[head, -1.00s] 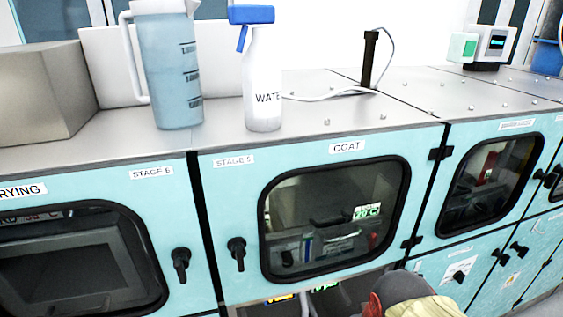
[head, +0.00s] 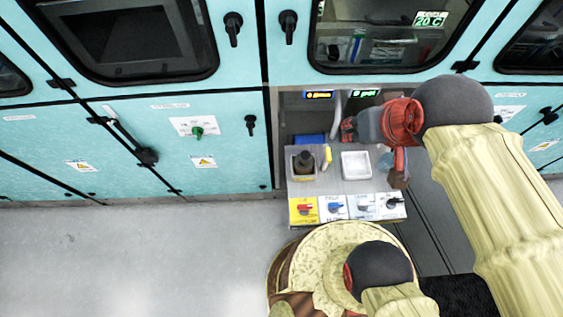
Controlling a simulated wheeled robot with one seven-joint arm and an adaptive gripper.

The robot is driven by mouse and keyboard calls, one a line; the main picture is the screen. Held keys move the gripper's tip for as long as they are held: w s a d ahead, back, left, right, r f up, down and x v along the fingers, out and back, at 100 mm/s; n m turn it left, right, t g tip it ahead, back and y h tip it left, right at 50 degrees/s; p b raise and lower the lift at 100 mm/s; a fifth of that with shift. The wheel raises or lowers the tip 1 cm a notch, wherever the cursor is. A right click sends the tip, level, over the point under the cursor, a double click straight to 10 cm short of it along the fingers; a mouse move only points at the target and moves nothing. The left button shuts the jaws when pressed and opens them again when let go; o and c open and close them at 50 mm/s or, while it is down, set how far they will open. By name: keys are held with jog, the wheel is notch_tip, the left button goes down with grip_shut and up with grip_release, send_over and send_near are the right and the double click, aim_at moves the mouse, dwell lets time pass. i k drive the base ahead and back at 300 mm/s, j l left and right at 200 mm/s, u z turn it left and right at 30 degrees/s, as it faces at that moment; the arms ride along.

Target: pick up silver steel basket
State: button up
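I cannot make out a clear silver steel basket. A small pale square tray (head: 356,165) lies on the grey pull-out shelf (head: 330,184) in the open lower bay; I cannot tell whether it is steel. A dark container (head: 303,166) holding a brown-black object stands left of it. My arm reaches from the right into the front of the bay, its red and grey end links above and right of the pale tray. My gripper's fingers are not distinct there, so their opening and any contact are unclear.
The shelf's front has a row of coloured knob panels (head: 347,207). Teal cabinet doors (head: 180,140) with protruding handles flank the bay at left, and a windowed door (head: 375,35) is above. A small yellow item (head: 327,158) lies between the containers. Grey floor (head: 130,255) is clear at lower left.

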aim_at(304, 162)
jog(key=u, duration=0.3)
jog(key=j+z, duration=0.1)
jog(key=j, duration=0.4)
jog(key=k+j+z, duration=0.1)
jog(key=j, duration=0.4)
jog(key=k+j+z, duration=0.1)
jog(key=j, duration=0.4)
jog(key=k+j+z, duration=0.1)
jog(key=j, duration=0.4)
jog(key=k+j+z, duration=0.15)
jog(key=j, duration=0.35)
jog(key=i, duration=0.05)
